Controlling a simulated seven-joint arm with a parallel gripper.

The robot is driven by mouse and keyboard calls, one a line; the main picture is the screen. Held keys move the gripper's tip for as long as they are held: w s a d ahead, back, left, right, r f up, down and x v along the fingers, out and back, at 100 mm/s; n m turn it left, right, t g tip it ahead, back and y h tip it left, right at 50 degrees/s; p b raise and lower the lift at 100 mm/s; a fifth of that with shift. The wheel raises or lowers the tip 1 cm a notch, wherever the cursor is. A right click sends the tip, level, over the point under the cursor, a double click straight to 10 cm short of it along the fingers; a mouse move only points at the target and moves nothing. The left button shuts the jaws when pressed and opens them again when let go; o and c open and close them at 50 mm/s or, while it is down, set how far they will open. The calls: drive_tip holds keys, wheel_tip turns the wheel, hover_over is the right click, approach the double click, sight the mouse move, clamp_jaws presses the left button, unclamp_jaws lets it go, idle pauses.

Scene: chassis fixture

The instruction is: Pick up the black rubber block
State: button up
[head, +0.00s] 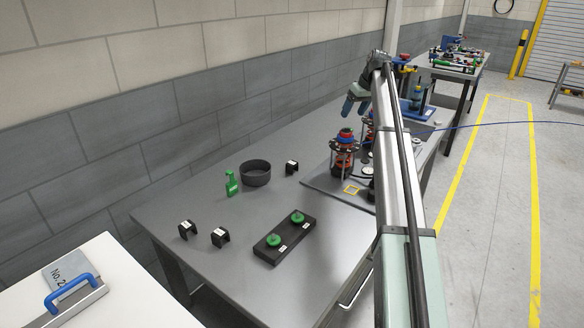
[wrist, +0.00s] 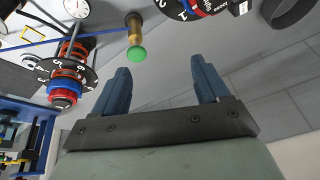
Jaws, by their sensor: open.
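Several small black blocks with white labels lie on the grey bench in the head view. Two, a left one (head: 187,230) and a right one (head: 220,237), sit near the front left edge. A third black block (head: 291,167) sits farther back, right of a black ring. I cannot tell which is rubber. My gripper (head: 353,106) is high above the bench's far part, well away from these blocks, by the red and blue ring stacks. In the wrist view my gripper (wrist: 160,72) is open, its two blue fingers apart with nothing between them.
A ring-stack fixture (head: 344,152) stands on a dark plate. A wall runs behind. The bench front between blocks and base is clear.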

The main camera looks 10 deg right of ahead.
drive_tip(key=s+a+f+n+g+h, duration=0.15)
drive_tip(key=a+f, duration=0.25)
drive_tip(key=a, duration=0.8)
drive_tip(key=a+f+n+g+h, duration=0.1)
drive_tip(key=a+f+n+g, duration=0.15)
drive_tip(key=a, duration=0.95)
hover_over(291, 162)
drive_tip(key=s, duration=0.1)
drive_tip(key=shift+t, duration=0.3)
wheel_tip(291, 162, down, 8)
drive_tip(key=shift+a+f, duration=0.1)
drive_tip(key=shift+f, duration=0.15)
drive_tip(key=shift+w+f, duration=0.2)
drive_tip(key=shift+f, duration=1.3)
drive_tip(key=shift+w+f, duration=0.15)
drive_tip(key=shift+f, duration=1.3)
drive_tip(key=c, duration=1)
drive_tip(key=shift+c, duration=0.3)
drive_tip(key=shift+r, duration=0.1)
